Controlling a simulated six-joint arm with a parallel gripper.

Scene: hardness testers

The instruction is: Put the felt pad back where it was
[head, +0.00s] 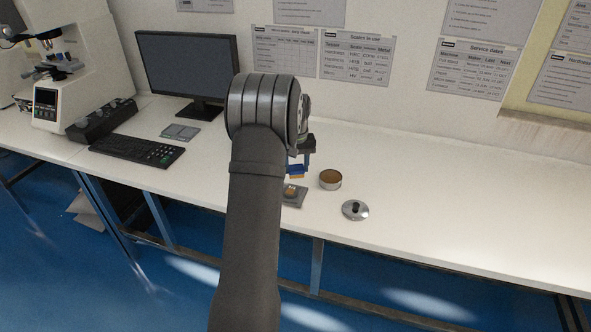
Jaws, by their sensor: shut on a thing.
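My gripper (298,170) is partly hidden behind my own arm, with blue fingers pointing down over the bench. It is shut on a small orange piece (296,177), which I take for the felt pad, though it is too small to be sure. The piece appears to be just above a small grey square holder (296,201). A small tan and white item (289,190) shows on that holder, partly hidden by my arm. To the right stands a round shallow tin (330,184), open at the top, with a brown inside.
A round metal disc (348,214) with a dark centre lies near the front edge, right of the holder. A keyboard (137,150), a monitor (187,68) and a white tester (85,70) stand at the left. The white bench (450,215) is clear to the right.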

